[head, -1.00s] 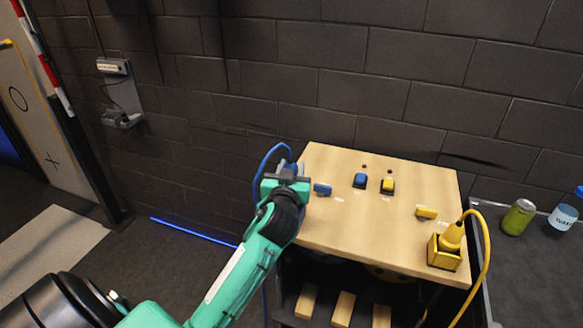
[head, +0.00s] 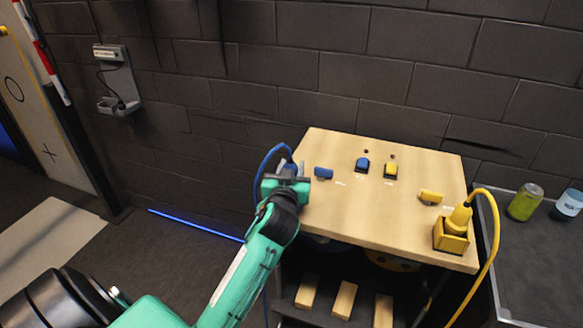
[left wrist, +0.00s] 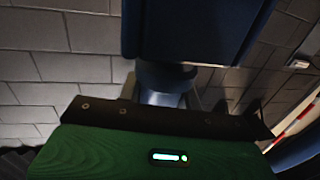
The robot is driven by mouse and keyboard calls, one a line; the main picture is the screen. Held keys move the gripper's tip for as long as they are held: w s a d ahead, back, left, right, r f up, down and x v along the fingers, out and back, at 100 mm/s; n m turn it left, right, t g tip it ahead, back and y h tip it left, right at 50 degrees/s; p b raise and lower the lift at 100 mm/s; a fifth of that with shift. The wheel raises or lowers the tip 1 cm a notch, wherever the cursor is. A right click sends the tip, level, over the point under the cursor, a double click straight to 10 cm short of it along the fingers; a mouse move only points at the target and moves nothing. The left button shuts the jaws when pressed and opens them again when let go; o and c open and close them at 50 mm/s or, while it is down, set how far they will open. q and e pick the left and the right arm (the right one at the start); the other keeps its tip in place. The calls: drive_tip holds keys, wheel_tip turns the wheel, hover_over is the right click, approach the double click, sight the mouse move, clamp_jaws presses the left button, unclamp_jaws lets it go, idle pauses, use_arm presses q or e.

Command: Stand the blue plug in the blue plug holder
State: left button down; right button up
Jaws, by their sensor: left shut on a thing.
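My left gripper (head: 289,178) is at the left edge of the wooden table top, shut on the blue plug. The plug is mostly hidden by the gripper in the head view; its blue cord (head: 263,165) loops up on the left. In the left wrist view a rounded blue-grey part (left wrist: 163,78) shows beyond the gripper, below a dark blue block (left wrist: 190,32). I cannot tell which of these belongs to the plug or the holder. The blue plug holder is not clearly visible in the head view, and whether the plug is inside it is hidden. My right gripper is out of view.
The table (head: 370,225) carries a small blue block (head: 323,173), a blue button (head: 362,164), a yellow button (head: 391,171) and a small yellow block (head: 431,196). A yellow plug (head: 460,217) stands in a yellow holder (head: 450,240) at right. The table's middle is clear.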

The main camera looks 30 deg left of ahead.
use_arm(q)
drive_tip(key=shift+f, duration=0.2)
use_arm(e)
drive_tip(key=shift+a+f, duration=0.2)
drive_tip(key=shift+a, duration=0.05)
use_arm(q)
drive_tip(key=shift+f+b, duration=0.4)
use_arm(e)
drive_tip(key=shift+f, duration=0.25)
use_arm(q)
drive_tip(key=c, duration=0.9)
unclamp_jaws()
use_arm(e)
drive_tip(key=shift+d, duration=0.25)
use_arm(q)
drive_tip(key=shift+b+v, duration=1.7)
drive_tip(key=shift+v, duration=5.25)
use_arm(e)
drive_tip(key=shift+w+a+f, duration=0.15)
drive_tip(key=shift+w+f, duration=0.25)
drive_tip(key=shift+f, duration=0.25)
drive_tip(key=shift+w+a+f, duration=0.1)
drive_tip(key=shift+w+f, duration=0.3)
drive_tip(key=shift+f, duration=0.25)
